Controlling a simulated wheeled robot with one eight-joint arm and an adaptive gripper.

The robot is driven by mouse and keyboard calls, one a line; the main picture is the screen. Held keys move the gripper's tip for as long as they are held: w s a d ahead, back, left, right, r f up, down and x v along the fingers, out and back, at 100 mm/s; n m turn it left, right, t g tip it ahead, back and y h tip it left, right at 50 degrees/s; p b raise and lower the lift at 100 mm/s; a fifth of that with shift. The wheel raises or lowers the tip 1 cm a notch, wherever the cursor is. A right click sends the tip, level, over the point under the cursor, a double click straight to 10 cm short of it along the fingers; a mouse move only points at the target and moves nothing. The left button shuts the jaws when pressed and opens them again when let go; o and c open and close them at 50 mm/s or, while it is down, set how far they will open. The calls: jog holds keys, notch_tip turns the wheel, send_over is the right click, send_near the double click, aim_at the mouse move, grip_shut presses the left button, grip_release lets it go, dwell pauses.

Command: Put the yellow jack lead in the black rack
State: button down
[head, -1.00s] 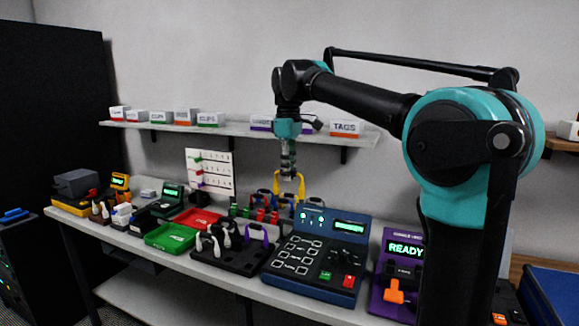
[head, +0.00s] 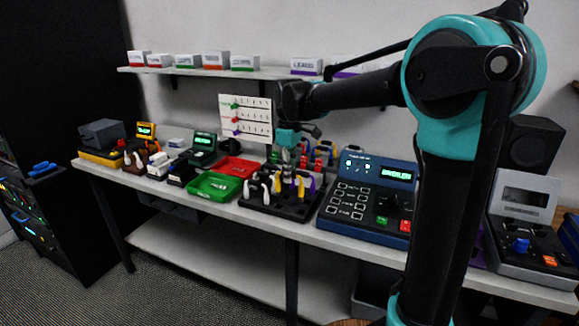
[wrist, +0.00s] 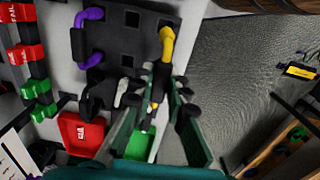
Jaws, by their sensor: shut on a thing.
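The yellow jack lead (head: 300,184) is an arched lead over the black rack (head: 290,213) in the head view. My gripper (head: 289,168) is above the rack and shut on this lead. In the wrist view the yellow lead (wrist: 167,45) shows between the fingertips (wrist: 165,78), over the right edge of the black rack (wrist: 128,48). The rack shows several square holes. I cannot tell whether the lead's plugs are in holes or just above them. White leads (head: 266,188) and a purple lead (wrist: 90,14) are in the rack beside it.
A green tray (head: 214,187) and a red tray (head: 238,166) lie left of the rack. A blue console (head: 365,195) stands close on its right. Red and green leads on a stand are behind the rack. The table's front edge is close in front.

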jog(key=shift+f, duration=2.15)
jog(key=shift+f, duration=0.9)
dwell(0.8)
jog(key=c, duration=1.4)
grip_release()
jog(key=shift+c, duration=0.2)
jog(key=shift+o, duration=0.6)
jog(key=o, duration=0.5)
jog(key=shift+c, duration=0.2)
jog(key=shift+r, duration=0.1)
jog(key=shift+r, duration=3.95)
